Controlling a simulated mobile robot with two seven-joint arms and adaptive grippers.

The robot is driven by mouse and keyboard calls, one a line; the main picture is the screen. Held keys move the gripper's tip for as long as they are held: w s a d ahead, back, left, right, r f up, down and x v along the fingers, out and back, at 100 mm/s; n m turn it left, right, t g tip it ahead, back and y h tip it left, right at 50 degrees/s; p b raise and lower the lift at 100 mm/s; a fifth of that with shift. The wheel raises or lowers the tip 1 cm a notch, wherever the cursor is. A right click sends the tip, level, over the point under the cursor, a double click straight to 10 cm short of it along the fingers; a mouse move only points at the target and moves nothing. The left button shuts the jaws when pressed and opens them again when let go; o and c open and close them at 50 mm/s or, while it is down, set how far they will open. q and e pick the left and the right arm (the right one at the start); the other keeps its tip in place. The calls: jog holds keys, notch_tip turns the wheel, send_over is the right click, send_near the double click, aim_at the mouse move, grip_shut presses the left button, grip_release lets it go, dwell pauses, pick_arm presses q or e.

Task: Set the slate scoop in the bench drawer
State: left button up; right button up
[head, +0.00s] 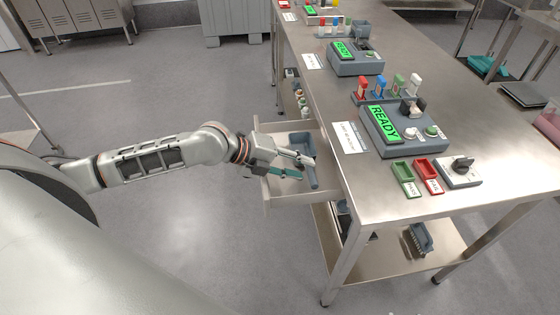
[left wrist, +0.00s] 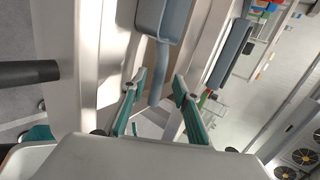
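The slate scoop (head: 302,143) is at the open bench drawer (head: 278,190), its handle pointing toward the near side in the head view. Whether it rests on the drawer floor is hard to tell. My left gripper (head: 300,166) is at the drawer, beside the handle. In the left wrist view the scoop (left wrist: 178,22) shows at the top, and its handle (left wrist: 158,80) hangs between the two teal fingertips of my left gripper (left wrist: 156,82). The fingers stand apart, with gaps on both sides of the handle. My right gripper is not in view.
The steel bench (head: 405,205) carries a grey device with a green READY sign (head: 384,122), small green and red trays (head: 427,176) and a knob box (head: 460,172). The floor left of the drawer is clear.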

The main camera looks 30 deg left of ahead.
pick_arm(q)
jog(key=v, duration=0.8)
dwell(0.4)
